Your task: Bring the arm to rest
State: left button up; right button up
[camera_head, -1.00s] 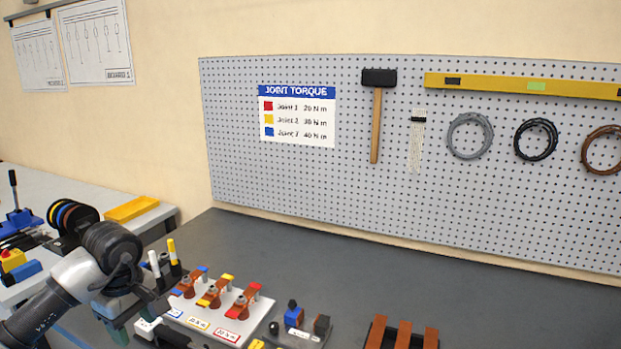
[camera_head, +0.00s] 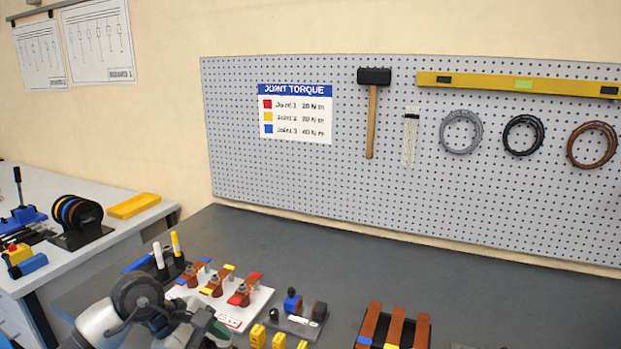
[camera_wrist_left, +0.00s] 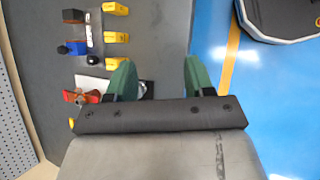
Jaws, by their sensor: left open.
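My left arm comes in at the bottom left of the head view, and its gripper (camera_head: 212,333) is partly cut off by the lower edge. In the left wrist view the two green fingers of my left gripper (camera_wrist_left: 139,82) stand apart with nothing between them. The gripper is over the front part of the dark bench (camera_head: 268,246), beside the white joint board (camera_head: 250,304). My right gripper does not show in either view.
Several yellow blocks (camera_head: 257,336) and a small fixture with a blue knob (camera_head: 293,300) are right of my gripper. A rack of copper bars (camera_head: 395,327) stands farther right. A marker holder (camera_head: 168,262) is behind my arm. The back of the bench is clear.

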pick_arm(q)
jog(key=s+d+r+n+t+h, duration=0.4)
jog(key=d+r+n+t+h, duration=0.35)
jog(key=d+n+h, duration=0.35)
jog(key=w+a+n+t+y, duration=0.1)
jog(key=a+n+t+y, duration=0.4)
jog(key=n, duration=0.6)
jog(key=a+n+t+y, duration=0.35)
jog(key=n+t, duration=0.35)
jog(key=n, duration=0.4)
jog(key=s+a+f+n+g+y, duration=0.4)
jog(key=a+f+n+g+y, duration=0.15)
jog(key=f+n+y, duration=0.7)
jog(key=s+f+n+g+h, duration=0.2)
jog(key=s+f+n+g, duration=0.35)
jog(key=s, duration=0.45)
jog(key=s+f+n+g+h, duration=0.1)
jog(key=s+f+n+g, duration=0.5)
jog(key=s, duration=0.3)
notch_tip(320, 180, down, 23)
jog(key=m+g, duration=0.1)
jog(key=g, duration=0.1)
jog(key=s+a+f, duration=0.1)
jog(key=s+f, duration=0.7)
jog(key=f, duration=0.1)
jog(key=s+a+f, duration=0.2)
jog(key=s+f, duration=0.7)
jog(key=shift+a+f+m+g, duration=0.25)
jog(key=shift+f+m+g, duration=0.05)
jog(key=shift+g, duration=0.15)
